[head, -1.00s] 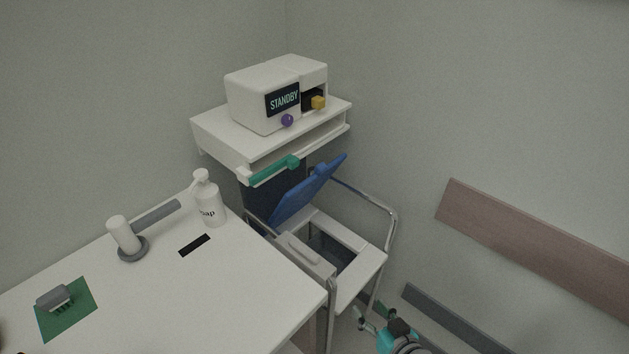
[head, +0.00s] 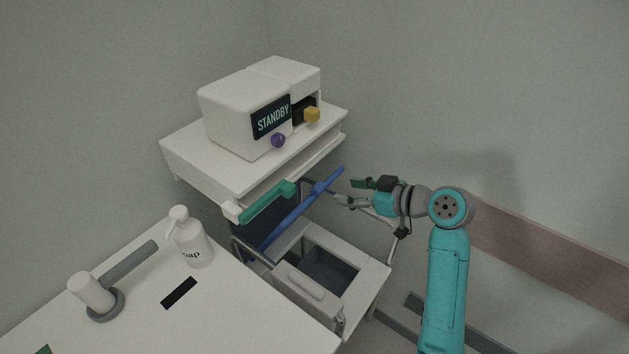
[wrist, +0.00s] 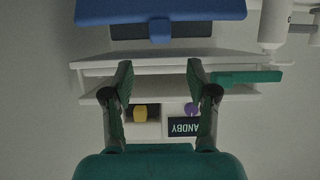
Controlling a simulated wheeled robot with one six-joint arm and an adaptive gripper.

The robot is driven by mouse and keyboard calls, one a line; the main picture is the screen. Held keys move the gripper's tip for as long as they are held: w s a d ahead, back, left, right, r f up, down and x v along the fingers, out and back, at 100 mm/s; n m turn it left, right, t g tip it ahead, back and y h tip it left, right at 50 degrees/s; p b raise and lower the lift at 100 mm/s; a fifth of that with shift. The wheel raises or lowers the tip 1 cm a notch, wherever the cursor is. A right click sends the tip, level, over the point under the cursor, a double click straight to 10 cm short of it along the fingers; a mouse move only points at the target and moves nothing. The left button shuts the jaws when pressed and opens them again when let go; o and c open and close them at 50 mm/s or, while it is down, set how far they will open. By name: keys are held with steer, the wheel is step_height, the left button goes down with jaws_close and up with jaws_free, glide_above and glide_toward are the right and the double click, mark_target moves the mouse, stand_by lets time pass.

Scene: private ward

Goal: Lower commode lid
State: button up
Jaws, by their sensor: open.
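The commode (head: 372,283) stands between the table and the wall, with its seat opening uncovered. Its blue lid (head: 300,212) is raised and leans back, seen nearly edge-on in the head view. In the wrist view the blue lid (wrist: 195,10) spans the top, with a small tab at its edge. My gripper (head: 346,192) is open and empty, just to the right of the lid's upper edge in the head view. In the wrist view my gripper (wrist: 160,70) shows its two fingers apart, with the lid beyond the tips and no contact visible.
A white cabinet (head: 186,160) with a green handle (head: 268,203) stands behind the lid, carrying a machine reading STANDBY (head: 240,112). The white table (head: 225,310) at left holds a soap bottle (head: 190,240). A wall rail (head: 560,255) runs at right.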

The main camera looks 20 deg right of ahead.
mark_target(321, 187)
steer(key=x, duration=1)
steer(key=shift+w+a+f, duration=0.15)
steer(key=shift+w+f, duration=0.05)
jaws_close()
